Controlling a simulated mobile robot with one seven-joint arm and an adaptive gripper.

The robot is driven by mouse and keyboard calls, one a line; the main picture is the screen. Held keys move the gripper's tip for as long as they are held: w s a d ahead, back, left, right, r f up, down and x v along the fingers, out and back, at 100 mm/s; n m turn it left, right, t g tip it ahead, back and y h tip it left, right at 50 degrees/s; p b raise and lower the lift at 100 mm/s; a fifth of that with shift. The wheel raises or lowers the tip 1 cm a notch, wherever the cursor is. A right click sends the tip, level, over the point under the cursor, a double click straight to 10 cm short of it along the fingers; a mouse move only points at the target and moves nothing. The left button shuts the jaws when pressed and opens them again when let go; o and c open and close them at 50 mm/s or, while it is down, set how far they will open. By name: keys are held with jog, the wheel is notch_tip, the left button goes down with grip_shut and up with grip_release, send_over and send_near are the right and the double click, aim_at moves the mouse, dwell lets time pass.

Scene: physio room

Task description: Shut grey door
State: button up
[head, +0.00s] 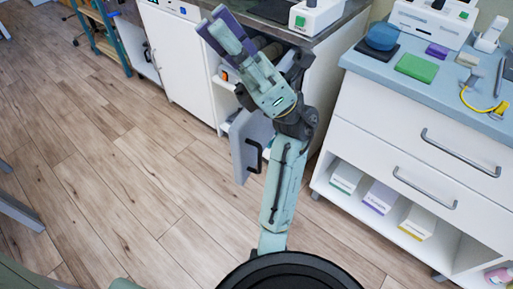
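The grey door (246,148) belongs to the low white cabinet under the dark counter. It stands open, swung out over the floor, with a black bar handle (254,157) on its face. My arm passes in front of its right side and hides part of it and of the cabinet opening. My gripper (222,32), with purple finger parts, is at the upper middle, above and left of the door in the picture and apart from its handle. The fingers look close together, but whether they are shut is unclear. I see nothing held.
A white drawer unit (408,125) with a blue top and open lower shelf stands at right. White cabinets (180,58) and a teal wooden rack (102,35) stand at the back left. Open wood floor (110,180) lies left of the door.

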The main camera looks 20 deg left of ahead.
aim_at(242, 153)
jog(key=w+d+f+m+t+y, duration=0.1)
jog(key=w+f+m+t, duration=0.1)
jog(key=f+t, duration=0.3)
jog(key=w+d+f+m+t+y, duration=0.1)
jog(key=w+f+m+t, duration=0.1)
jog(key=f+t, duration=0.3)
jog(key=w+d+f+m+t+y+b, duration=0.1)
jog(key=w+f+m+t, duration=0.1)
jog(key=f+t, duration=0.3)
jog(key=shift+w+f, duration=0.2)
jog(key=shift+f, duration=0.05)
grip_shut()
jog(key=w+d+f+m+t+h, duration=0.1)
jog(key=d+f+m+t+h, duration=0.25)
jog(key=f, duration=0.75)
jog(key=d+f+m+t+h, duration=0.1)
jog(key=d+f+t+h, duration=0.25)
jog(key=d+f, duration=0.55)
jog(key=shift+y, duration=0.4)
jog(key=a+p, duration=0.1)
jog(key=a, duration=0.4)
jog(key=w+a+f, duration=0.1)
jog(key=a, duration=0.3)
jog(key=a+f+p, duration=0.1)
jog(key=a, duration=0.4)
jog(key=shift+w+a+p, duration=0.3)
jog(key=shift+w+p, duration=0.05)
jog(key=shift+w+a+f+t, duration=0.15)
jog(key=shift+a+t, duration=0.25)
jog(key=shift+a, duration=0.3)
